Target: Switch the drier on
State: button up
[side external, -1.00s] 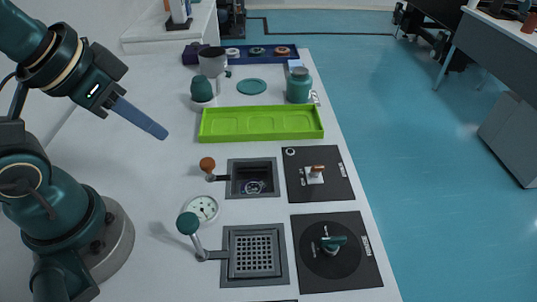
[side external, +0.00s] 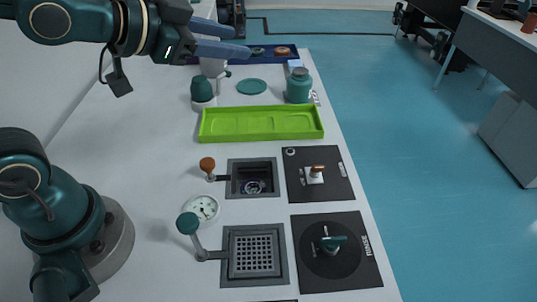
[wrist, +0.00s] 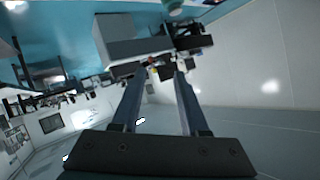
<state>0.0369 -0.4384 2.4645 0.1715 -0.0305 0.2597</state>
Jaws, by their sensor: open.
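My gripper (side external: 241,41) is open and empty, high over the back of the bench, its two blue fingers apart; they also show in the wrist view (wrist: 160,75). A black plate (side external: 333,188) carries an orange-topped switch (side external: 315,170). Nearer the camera, another black plate (side external: 310,285) carries a round disc with a green handle (side external: 333,242). To their left are a dark open basin (side external: 233,180) with an orange-knobbed lever (side external: 207,164), and a grated basin (side external: 253,249) with a green-knobbed lever (side external: 188,223). The plate labels are too small to read, so I cannot tell which is the drier.
A lime green tray (side external: 262,124) lies across the bench. Behind it stand a teal jar (side external: 299,86), a teal-topped container (side external: 202,90) and a flat teal disc (side external: 251,86). A white dial (side external: 203,208) lies beside the green-knobbed lever. The blue floor is right of the bench.

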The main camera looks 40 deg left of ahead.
jog(key=w+d+m+t+h, duration=0.1)
jog(key=w+d+m+h, duration=0.1)
jog(key=w+d+m, duration=0.15)
jog(key=m+g+h, duration=0.2)
jog(key=m+h, duration=0.2)
jog(key=h, duration=0.1)
send_over(313, 168)
jog(key=s, duration=0.1)
notch_tip(313, 168, down, 15)
jog(key=f, duration=0.4)
jog(key=a+f, duration=0.1)
jog(key=shift+s+f, duration=0.15)
jog(key=shift+f, duration=0.25)
jog(key=shift+x, duration=0.9)
jog(key=shift+w+d+f, duration=0.1)
jog(key=shift+w+d, duration=0.25)
jog(key=shift+w, duration=0.1)
grip_shut()
